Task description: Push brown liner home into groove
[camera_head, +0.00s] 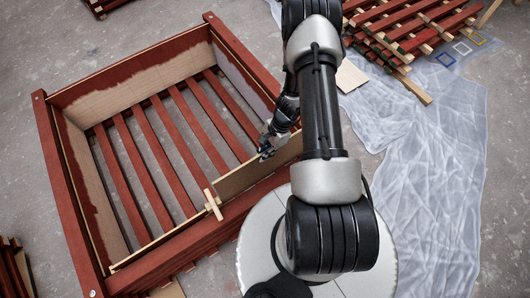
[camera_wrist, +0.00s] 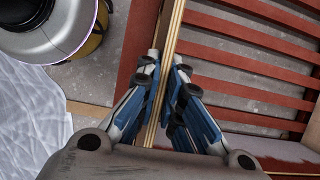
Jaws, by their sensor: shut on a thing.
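The brown liner (camera_head: 243,176) is a thin tan panel standing on edge along the near side of a red slatted crate (camera_head: 62,185), toward its right end. My gripper (camera_head: 268,150) is shut on the liner's upper edge. In the wrist view my gripper (camera_wrist: 166,68) has one blue finger on each side of the liner's layered edge (camera_wrist: 172,35). A small pale wooden block (camera_head: 212,204) sits at the liner's left end. The groove under the liner is hidden, so I cannot tell how deep the liner sits.
Other tan panels, partly painted red, line the crate's left, back (camera_head: 140,88) and right sides. Red slats cross its floor. A stack of painted battens (camera_head: 415,25) lies at the upper right, near clear plastic sheeting (camera_head: 430,160).

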